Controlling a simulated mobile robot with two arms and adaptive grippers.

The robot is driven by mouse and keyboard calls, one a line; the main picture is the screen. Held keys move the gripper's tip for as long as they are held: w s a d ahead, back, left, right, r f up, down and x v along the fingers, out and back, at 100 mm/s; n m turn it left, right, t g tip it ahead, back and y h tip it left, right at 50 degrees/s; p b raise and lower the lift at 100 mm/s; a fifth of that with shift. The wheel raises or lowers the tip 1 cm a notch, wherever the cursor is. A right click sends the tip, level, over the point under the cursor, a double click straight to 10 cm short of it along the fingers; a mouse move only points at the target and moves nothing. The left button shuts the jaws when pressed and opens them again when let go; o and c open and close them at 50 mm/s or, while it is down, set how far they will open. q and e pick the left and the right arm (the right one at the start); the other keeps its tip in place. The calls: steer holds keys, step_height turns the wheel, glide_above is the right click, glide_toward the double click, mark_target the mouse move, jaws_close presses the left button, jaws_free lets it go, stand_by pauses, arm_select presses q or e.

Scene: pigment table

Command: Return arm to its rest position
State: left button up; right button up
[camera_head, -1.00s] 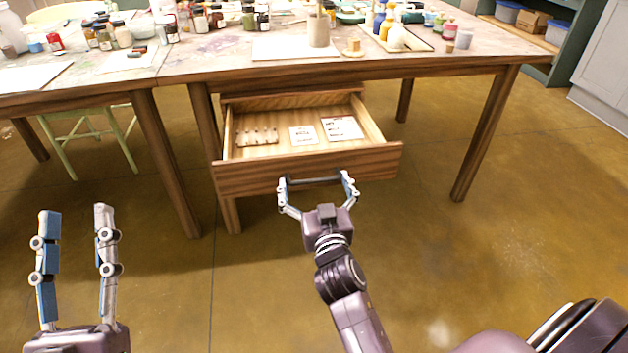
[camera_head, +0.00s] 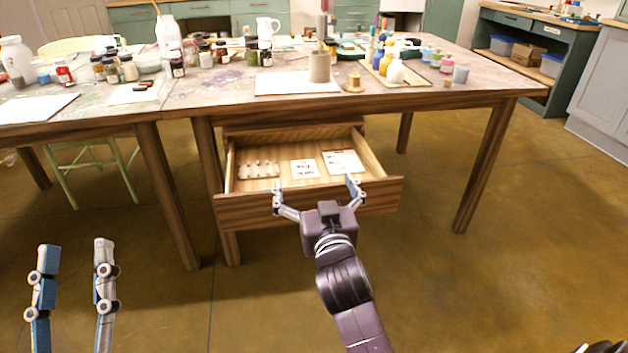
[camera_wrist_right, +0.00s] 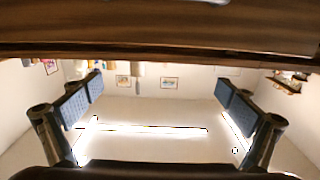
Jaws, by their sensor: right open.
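The right gripper (camera_head: 316,188) is open, with its two fingers spread wide before the front of the wooden drawer (camera_head: 245,209). The drawer is pulled out under the table (camera_head: 420,102). Its handle is not clearly visible in the head view. In the right wrist view the fingers (camera_wrist_right: 158,88) are apart with nothing between them, and a brown wooden band (camera_wrist_right: 160,40) crosses the top. The left gripper (camera_head: 76,248) is at the lower left of the head view, its fingers apart and empty, away from the table.
The drawer holds a brown item (camera_head: 259,171) and two white cards, one being the right card (camera_head: 343,162). Jars, bottles and a beige cup (camera_head: 319,67) crowd the tabletop. A green chair (camera_head: 92,170) stands at left. The floor (camera_head: 420,270) at right is open.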

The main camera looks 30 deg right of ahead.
steer(key=shift+r, duration=0.35)
